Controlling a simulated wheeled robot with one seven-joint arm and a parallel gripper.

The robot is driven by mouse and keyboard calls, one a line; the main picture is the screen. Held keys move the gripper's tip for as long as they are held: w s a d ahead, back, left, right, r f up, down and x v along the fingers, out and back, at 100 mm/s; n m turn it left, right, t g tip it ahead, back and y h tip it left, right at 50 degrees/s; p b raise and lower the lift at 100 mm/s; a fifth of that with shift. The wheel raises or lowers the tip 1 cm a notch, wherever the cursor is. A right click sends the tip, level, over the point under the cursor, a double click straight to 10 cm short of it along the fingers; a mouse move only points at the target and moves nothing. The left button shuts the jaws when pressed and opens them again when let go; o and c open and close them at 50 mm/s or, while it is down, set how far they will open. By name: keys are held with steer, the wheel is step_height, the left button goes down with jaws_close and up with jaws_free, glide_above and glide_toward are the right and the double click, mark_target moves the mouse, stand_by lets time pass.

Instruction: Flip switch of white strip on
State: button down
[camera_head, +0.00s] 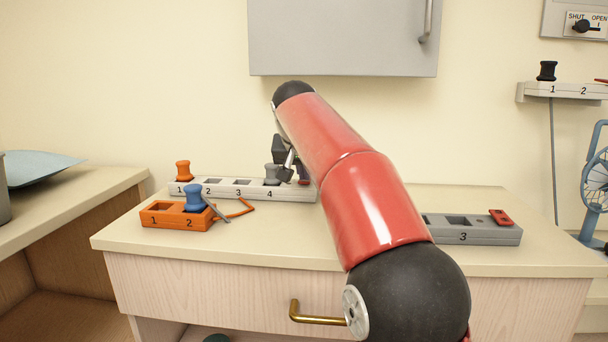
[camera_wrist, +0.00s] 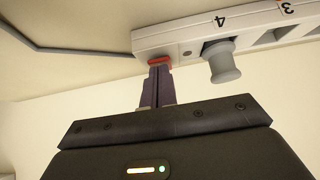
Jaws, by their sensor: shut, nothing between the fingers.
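The white strip (camera_head: 222,190) lies along the back of the cabinet top, with numbered sockets. An orange plug (camera_head: 183,171) stands in socket 1 and a grey plug (camera_head: 272,174) stands at socket 4; the grey plug also shows in the wrist view (camera_wrist: 222,64). The strip's red switch (camera_wrist: 159,61) is at its end beyond socket 4. My gripper (camera_wrist: 160,72) is shut and empty, its fingertips at the red switch and seemingly touching it. In the head view my arm hides part of that end, and the switch's tilt is unclear.
An orange strip (camera_head: 170,217) with a blue plug (camera_head: 195,198) stands in front of the white strip. A grey strip (camera_head: 470,230) with a red switch is at right, partly behind my arm. A wall cabinet (camera_head: 345,40) hangs above.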

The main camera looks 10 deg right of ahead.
steer(key=shift+s+f+b, duration=0.1)
steer(key=shift+f+b, duration=0.35)
steer(key=shift+f, duration=0.05)
steer(key=shift+r+p, duration=0.25)
steer(key=shift+p, duration=0.2)
steer(key=shift+r, duration=0.15)
steer(key=shift+r+p, duration=0.7)
steer(key=shift+p, duration=0.2)
steer(key=shift+r, duration=0.15)
steer(key=p+v, duration=0.2)
steer(key=v, duration=1.1)
